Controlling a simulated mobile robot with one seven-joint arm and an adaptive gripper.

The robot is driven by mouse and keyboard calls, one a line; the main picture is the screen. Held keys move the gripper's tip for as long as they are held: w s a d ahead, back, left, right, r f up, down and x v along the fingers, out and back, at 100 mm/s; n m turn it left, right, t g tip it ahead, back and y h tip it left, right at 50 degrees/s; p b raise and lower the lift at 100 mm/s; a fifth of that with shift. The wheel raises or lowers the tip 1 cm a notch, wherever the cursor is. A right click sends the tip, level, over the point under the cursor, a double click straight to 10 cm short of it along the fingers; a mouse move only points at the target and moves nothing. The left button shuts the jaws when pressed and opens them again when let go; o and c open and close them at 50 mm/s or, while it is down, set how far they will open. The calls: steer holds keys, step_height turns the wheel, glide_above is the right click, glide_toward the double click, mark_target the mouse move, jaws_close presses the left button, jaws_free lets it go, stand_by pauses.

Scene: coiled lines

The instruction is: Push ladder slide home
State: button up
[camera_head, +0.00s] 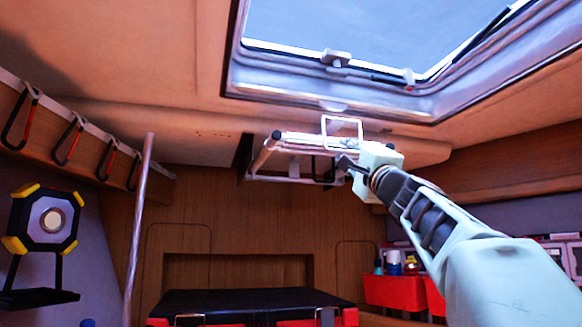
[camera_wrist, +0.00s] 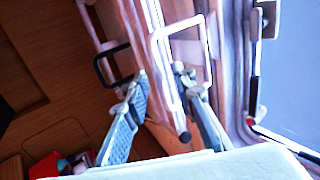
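The ladder slide (camera_head: 300,147) is a pale metal rail frame with dark end caps, under the ceiling near the hatch. A white rectangular loop (camera_head: 342,119) stands up at its right end. My gripper (camera_head: 346,163) is at that right end, close to the loop. In the wrist view my gripper (camera_wrist: 162,80) has its two fingers apart. A pale rail with a dark end cap (camera_wrist: 184,136) and the white loop (camera_wrist: 157,62) show between or just beyond the fingers. I cannot tell whether a finger touches them. A dark loop (camera_wrist: 98,68) lies left of the left finger.
The hatch frame (camera_head: 300,93) is close above and right of the slide. A metal pole (camera_head: 138,225) stands at the left, with carabiners (camera_head: 68,140) along the left wall. A black-topped case (camera_head: 250,300) and red bins (camera_head: 393,291) are below.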

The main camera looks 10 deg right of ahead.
steer(key=shift+p+x, duration=0.5)
steer(key=shift+x, duration=0.4)
jaws_close()
